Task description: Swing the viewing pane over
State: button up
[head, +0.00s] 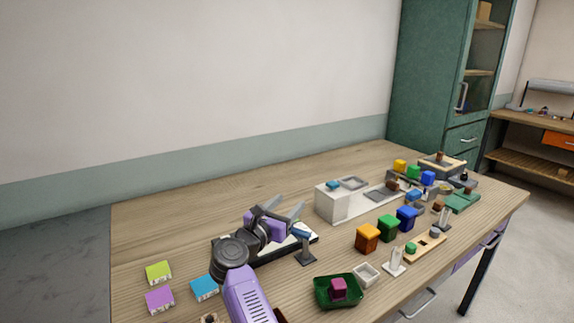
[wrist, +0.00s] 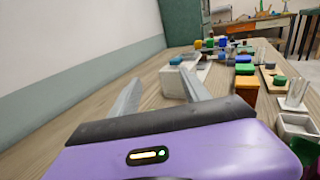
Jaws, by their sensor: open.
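My gripper (head: 285,210) is open, its two grey fingers apart over the table at centre left. In the wrist view my gripper (wrist: 160,77) shows its fingers spread with bare wood between them. Just beneath and behind it in the head view lies a long dark base with a pale top (head: 296,243), partly hidden by my arm. A small dark stand (head: 306,254) with a pale blue piece on top (head: 301,231) stands at its front edge, close to my gripper. I cannot tell for certain which part is the viewing pane.
A white block (head: 335,203) with a blue piece on top stands right of my gripper. Orange (head: 367,238), green (head: 388,228) and blue (head: 407,218) blocks stand farther right. A green tray (head: 322,297) holds a magenta cube. The table's back left (head: 170,220) is clear.

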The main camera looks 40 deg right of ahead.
notch_tip(320, 180, up, 14)
jog(key=shift+r, duration=0.2)
dwell(0.6)
